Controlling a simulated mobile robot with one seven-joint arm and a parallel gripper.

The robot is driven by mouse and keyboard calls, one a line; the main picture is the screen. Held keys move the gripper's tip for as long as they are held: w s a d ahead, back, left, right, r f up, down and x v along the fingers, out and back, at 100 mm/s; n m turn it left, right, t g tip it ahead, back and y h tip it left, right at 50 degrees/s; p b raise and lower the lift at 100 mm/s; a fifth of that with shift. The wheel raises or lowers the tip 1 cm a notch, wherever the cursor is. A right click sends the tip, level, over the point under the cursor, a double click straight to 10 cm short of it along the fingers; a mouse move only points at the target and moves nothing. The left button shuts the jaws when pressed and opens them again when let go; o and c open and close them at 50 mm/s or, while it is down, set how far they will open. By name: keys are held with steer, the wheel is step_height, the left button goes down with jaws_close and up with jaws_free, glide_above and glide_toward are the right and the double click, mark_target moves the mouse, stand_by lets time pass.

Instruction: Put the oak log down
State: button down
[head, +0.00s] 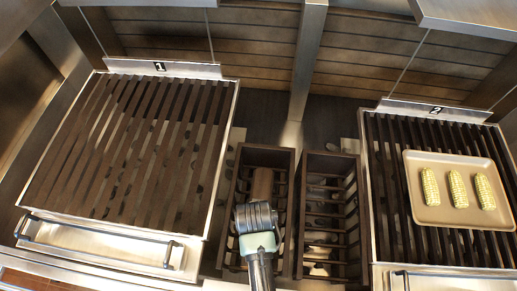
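A brown log (262,184), likely the oak log, shows just beyond my gripper in the left dark slatted bin (243,155) between the two grills. It points roughly away from me, and its near end is hidden behind my wrist. My gripper (256,215) is over the middle of this bin. I see it from behind, so its fingers are hidden. I cannot tell whether they hold the log, or whether the log rests on the bin's bottom.
A second slatted bin (311,161) stands just right and looks empty of logs. Grill 1 (230,110) is left with a bare grate. Grill 2 (369,215) is right, bearing a tan tray (433,211) with three corn cobs (457,189). A metal post (308,60) rises behind.

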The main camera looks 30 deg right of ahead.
steer(key=shift+w, duration=0.1)
steer(key=shift+f, duration=0.4)
jaws_free()
steer(key=shift+r, duration=0.7)
steer(key=b+v, duration=0.1)
steer(key=v, duration=1)
steer(key=shift+s+a+r, duration=0.1)
steer(key=shift+s+r, duration=0.05)
steer(key=shift+s, duration=0.1)
